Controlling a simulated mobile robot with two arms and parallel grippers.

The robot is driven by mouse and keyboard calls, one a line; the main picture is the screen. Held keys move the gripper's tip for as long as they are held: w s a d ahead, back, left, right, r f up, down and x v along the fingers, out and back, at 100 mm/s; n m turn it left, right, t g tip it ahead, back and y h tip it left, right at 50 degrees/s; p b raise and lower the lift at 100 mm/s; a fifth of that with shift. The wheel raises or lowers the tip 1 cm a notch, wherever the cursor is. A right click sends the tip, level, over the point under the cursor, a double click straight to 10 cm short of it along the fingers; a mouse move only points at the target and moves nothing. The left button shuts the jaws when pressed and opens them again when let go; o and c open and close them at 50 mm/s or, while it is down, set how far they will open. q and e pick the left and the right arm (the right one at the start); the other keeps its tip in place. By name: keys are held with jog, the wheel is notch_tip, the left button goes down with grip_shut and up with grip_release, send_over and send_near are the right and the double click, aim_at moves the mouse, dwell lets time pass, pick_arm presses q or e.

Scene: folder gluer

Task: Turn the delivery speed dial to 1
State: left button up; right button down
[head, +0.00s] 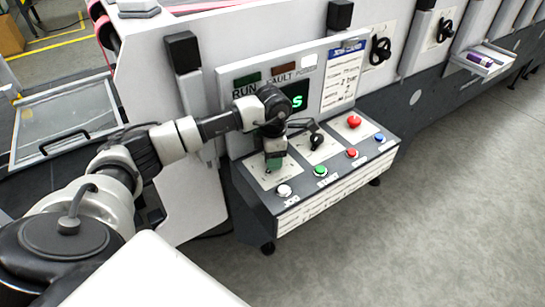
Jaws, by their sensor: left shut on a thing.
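The control box (325,180) stands at the machine's side, with a sloped top carrying labelled plates. My left gripper (273,162) reaches down onto the left plate (262,179) and is shut on the dial there. The gripper hides the dial, so its pointer and setting cannot be read. A second black knob (316,141) sits on the middle plate to the right, apart from my gripper. A green lit character, like an S or 5, shows on the display (297,101), partly covered by my arm. My right gripper is not in view.
White, green, red and blue buttons line the box's front edge, and a red mushroom button (354,121) sits at the right. A upright panel (343,77) stands behind. Black handwheels (380,50) are on the machine. The grey floor (430,190) at right is clear.

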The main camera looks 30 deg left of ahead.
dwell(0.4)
pick_arm(q)
jog(key=o, duration=0.9)
notch_tip(320, 180, up, 11)
jog(key=b, duration=0.3)
jog(key=shift+f, duration=0.1)
